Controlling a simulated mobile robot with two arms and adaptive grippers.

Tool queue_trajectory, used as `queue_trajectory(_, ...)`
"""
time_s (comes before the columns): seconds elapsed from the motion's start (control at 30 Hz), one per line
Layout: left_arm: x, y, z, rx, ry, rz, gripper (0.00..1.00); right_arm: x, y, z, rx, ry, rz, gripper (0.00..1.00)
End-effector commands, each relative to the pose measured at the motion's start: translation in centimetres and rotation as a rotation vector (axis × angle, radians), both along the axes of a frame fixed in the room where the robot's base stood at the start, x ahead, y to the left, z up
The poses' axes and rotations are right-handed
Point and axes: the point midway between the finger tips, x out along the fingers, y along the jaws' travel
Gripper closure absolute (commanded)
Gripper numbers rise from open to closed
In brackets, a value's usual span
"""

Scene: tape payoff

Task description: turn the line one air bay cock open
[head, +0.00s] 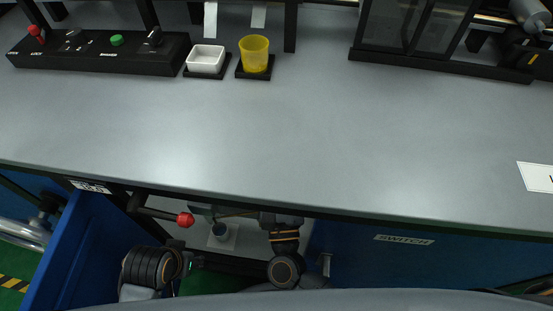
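A dark lever with a red knob (185,219) shows below the bench's front edge, in the opening beside the open blue door (62,245). It appears to be the air bay cock; its label is not readable. My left arm's dark link is just below the knob, and its fingers cannot be made out. My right arm rises from the bottom centre. Its end (268,220) lies under the bench edge, right of the knob, with a narrow grey part between them. Its fingers are not clear, and I see no clear contact with the knob.
The grey bench top (270,140) is mostly clear. A black control box (100,65), a white dish (206,58) and a yellow cup (254,54) stand at its back left. A blue panel marked SWITCH (405,265) is right of the opening.

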Motion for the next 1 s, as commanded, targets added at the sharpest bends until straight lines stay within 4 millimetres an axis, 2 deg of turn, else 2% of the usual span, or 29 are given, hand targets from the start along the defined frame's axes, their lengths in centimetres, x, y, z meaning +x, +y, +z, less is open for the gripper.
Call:
queue_trajectory(0.43,0.06,-0.02,-0.37,0.000,0.001,0.000,0.62,-0.07,0.01,-0.15,-0.007,0.004,0.001,1.00)
queue_trajectory(0.47,0.05,-0.02,-0.37,0.000,0.001,0.000,0.62,-0.07,0.01,-0.15,-0.007,0.004,0.001,0.82)
queue_trajectory(0.57,0.04,-0.02,-0.37,0.000,0.002,0.000,0.62,-0.05,0.01,-0.13,-0.007,0.004,0.001,0.62)
queue_trajectory(1.0,0.11,-0.05,-0.27,-0.001,-0.001,-0.001,0.62,-0.01,-0.02,-0.01,-0.006,0.002,0.001,0.62)
